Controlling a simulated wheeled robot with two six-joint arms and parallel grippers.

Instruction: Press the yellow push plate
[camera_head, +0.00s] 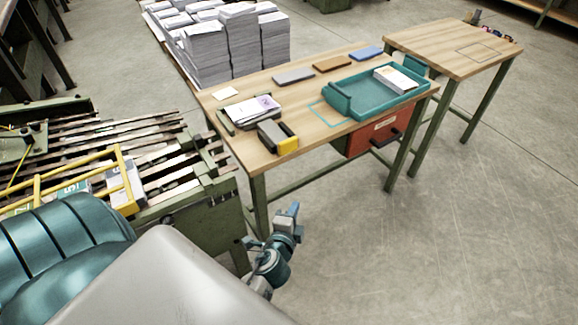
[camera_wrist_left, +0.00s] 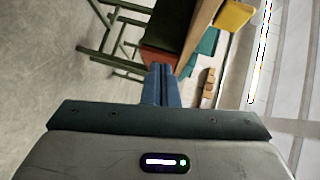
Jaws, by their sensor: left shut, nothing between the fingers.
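The yellow push plate (camera_head: 288,146) is on the front end of a dark grey device (camera_head: 270,132) at the near left part of the wooden table (camera_head: 232,118). In the left wrist view a yellow block (camera_wrist_left: 235,13), likely the same plate, shows at the top right, partly cut off. My left gripper (camera_head: 293,209) is in front of the table and below the plate in the head view, apart from it. Its blue fingers are together and empty in the left wrist view (camera_wrist_left: 160,82). My right gripper is not in view.
A teal tray (camera_head: 350,107) holding white paper stands at the table's right, above a red drawer (camera_head: 372,136). A paper stack (camera_head: 251,108) lies behind the device. A slatted conveyor (camera_head: 165,185) with a yellow frame is at left. The floor at right is clear.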

